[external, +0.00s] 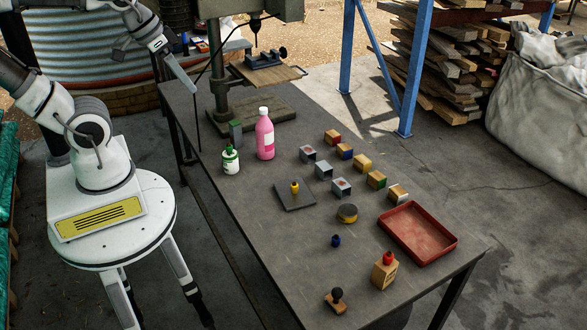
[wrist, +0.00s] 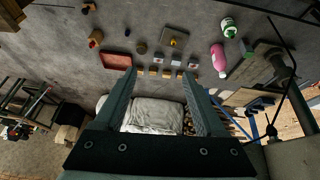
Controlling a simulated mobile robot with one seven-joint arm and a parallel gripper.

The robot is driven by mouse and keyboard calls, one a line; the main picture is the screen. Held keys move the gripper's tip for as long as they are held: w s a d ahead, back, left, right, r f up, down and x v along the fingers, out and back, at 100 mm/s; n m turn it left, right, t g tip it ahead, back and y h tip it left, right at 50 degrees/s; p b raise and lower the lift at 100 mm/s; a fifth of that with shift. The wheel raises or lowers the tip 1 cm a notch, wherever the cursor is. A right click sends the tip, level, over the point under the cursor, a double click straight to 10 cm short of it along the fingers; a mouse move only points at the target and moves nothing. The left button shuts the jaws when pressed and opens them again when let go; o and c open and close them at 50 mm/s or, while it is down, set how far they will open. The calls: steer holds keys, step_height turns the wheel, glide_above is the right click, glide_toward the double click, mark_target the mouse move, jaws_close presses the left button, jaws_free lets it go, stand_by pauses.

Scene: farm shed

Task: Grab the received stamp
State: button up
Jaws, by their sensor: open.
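A wooden stamp with a dark round knob (external: 337,299) stands near the table's front edge; it also shows at the top of the wrist view (wrist: 88,8). No lettering on it is readable, so I cannot confirm that it is the received stamp. A tan block with a red knob (external: 384,272) and faint dark marks stands to its right. A small dark blue knobbed piece (external: 336,241) stands farther back. My gripper (wrist: 160,95) is open and empty, with its two fingers wide apart. It is high at the table's far left end, well away from these pieces.
A pink bottle (external: 264,138), a white-green bottle (external: 230,160) and a drill press (external: 221,70) stand farther back. The left front strip is clear.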

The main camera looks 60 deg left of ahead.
steer(key=w+d+f+n+g+h+b, duration=0.2)
steer(key=d+f+b, duration=0.2)
steer(key=f, duration=0.3)
steer(key=w+d+f+n+g+h+b, duration=0.2)
steer(key=d+f+b, duration=0.25)
steer(key=f, duration=0.35)
steer(key=n+h+b, duration=0.9)
steer(key=n+b, duration=0.6)
steer(key=b, duration=0.3)
glide_toward(333, 299)
steer(key=d+f+b, duration=0.1)
steer(key=w+d+f+b, duration=0.1)
steer(key=b, duration=0.1)
steer(key=shift+d+f, duration=0.4)
steer(key=shift+s+d+f+b, duration=0.15)
steer(key=shift+d+b, duration=0.2)
steer(key=shift+d, duration=0.65)
steer(key=shift+w+d+f+b, duration=0.1)
steer(key=shift+d+b, duration=0.2)
steer(key=shift+d, duration=0.65)
steer(key=shift+s+d+f+b, duration=0.15)
steer(key=shift+d+b, duration=0.2)
steer(key=shift+d, duration=0.65)
steer(key=shift+w, duration=0.1)
steer(key=shift+c, duration=0.3)
jaws_close()
